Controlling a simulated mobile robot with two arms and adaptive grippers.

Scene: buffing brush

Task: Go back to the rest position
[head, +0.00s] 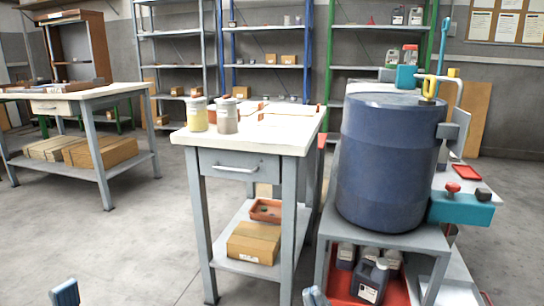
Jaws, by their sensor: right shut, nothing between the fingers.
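My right gripper (315,296) shows at the bottom edge, just right of the middle. Only its tip is in the picture; it is shut and holds nothing. It is in front of the workbench and apart from it. My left gripper (65,292) shows at the bottom left over bare floor. Only a small part of it is in view, so I cannot tell whether it is open or shut. Most of both arms is out of view.
A white-topped workbench (262,138) with two jars (228,116) stands ahead. A blue drum (388,160) on a grey stand (400,240) is to its right. Another bench (75,93) is far left. Shelves line the back wall. Floor at left is clear.

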